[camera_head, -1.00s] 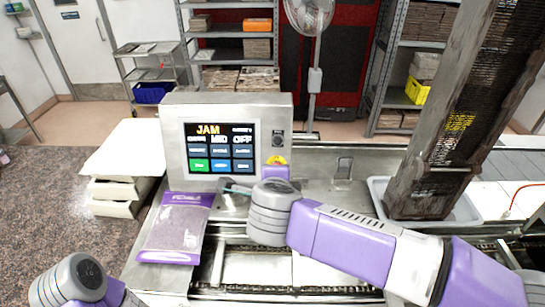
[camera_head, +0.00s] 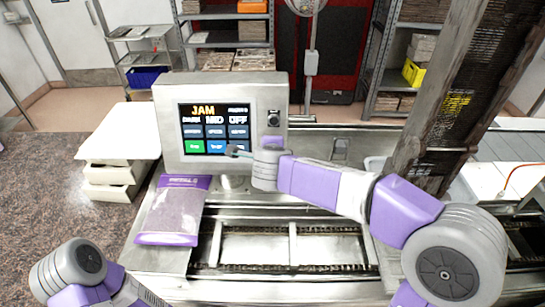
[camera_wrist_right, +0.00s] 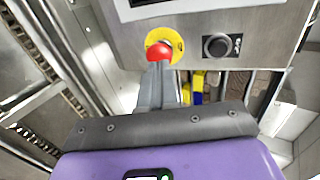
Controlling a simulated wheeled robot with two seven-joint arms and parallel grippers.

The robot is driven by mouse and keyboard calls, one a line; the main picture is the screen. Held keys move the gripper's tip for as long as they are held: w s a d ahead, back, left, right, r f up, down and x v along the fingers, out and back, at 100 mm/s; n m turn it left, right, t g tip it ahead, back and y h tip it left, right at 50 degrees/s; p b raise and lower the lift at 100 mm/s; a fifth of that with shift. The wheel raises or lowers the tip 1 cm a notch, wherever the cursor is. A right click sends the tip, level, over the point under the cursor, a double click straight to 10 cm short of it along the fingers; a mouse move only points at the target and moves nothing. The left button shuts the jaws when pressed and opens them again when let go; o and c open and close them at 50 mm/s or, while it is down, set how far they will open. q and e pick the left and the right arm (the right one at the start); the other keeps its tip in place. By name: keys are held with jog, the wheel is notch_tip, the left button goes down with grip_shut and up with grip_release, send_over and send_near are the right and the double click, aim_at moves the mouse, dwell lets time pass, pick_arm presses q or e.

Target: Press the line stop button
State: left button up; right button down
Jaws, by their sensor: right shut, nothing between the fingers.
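The line stop button (camera_wrist_right: 159,52) is a red mushroom head on a yellow round plate on the grey control panel, seen in the right wrist view. In the head view it is hidden behind my right wrist. My right gripper (camera_wrist_right: 159,68) is shut and empty. Its fingertips point at the button and overlap its lower edge in the right wrist view; I cannot tell if they touch.
A black knob (camera_wrist_right: 216,46) sits beside the button. The panel's screen (camera_head: 215,128) reads JAM. A purple-edged bag (camera_head: 174,212) lies before the panel. The conveyor (camera_head: 291,249) runs below my right arm. A tall wooden-framed mesh piece (camera_head: 440,110) leans at the right.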

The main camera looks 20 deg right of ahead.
jog(key=shift+w+d+f, duration=0.15)
jog(key=shift+w, duration=0.25)
jog(key=shift+w+d+f, duration=0.1)
jog(key=shift+w, duration=0.3)
